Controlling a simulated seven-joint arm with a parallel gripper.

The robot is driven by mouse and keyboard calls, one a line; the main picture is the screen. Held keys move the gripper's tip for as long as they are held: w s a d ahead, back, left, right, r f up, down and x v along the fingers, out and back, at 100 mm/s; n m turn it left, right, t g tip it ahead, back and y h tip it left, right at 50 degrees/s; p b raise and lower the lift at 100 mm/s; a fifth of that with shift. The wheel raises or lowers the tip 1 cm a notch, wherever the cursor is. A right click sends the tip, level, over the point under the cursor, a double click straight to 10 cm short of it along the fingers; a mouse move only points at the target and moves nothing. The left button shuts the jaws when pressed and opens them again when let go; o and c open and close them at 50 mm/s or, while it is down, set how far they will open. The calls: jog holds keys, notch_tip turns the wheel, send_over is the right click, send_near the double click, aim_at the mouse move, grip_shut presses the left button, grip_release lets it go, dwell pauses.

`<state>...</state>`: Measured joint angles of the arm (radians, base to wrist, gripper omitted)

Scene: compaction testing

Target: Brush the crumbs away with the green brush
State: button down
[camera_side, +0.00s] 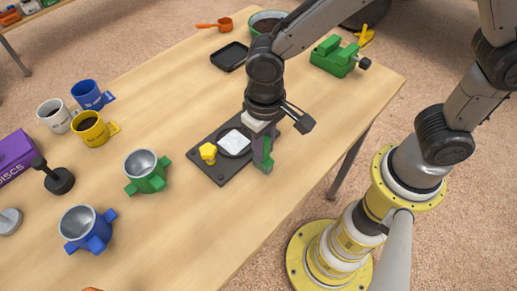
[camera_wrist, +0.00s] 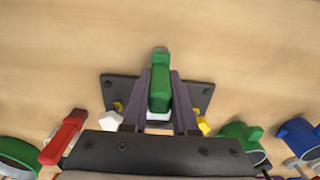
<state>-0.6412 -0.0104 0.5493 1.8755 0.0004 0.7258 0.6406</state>
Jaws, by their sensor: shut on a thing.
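The green brush (camera_side: 267,166) is upright between the fingers of my gripper (camera_side: 260,143), at the near edge of a dark base plate (camera_side: 207,169). In the wrist view the brush (camera_wrist: 160,92) is clamped between both fingers of my gripper (camera_wrist: 161,84). I cannot tell if its lower end touches the plate or table. A white square piece (camera_side: 235,142) sits on the dark plate, left of the brush, with a yellow knob (camera_side: 208,152) beside it. No crumbs can be made out; my gripper and the brush hide part of the plate.
A green cup (camera_side: 147,174) and a blue cup (camera_side: 84,232) stand to the left, with several mugs, a black tamper (camera_side: 60,182) and a purple box (camera_side: 14,158) beyond. A black tray (camera_side: 229,57) and a green clamp-like tool (camera_side: 336,57) stand behind. The near right table is clear.

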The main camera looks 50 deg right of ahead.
jog(key=shift+d, duration=3.85)
jog(key=shift+s+a+f, duration=0.1)
jog(key=shift+a, duration=7.7)
notch_tip(320, 180, up, 7)
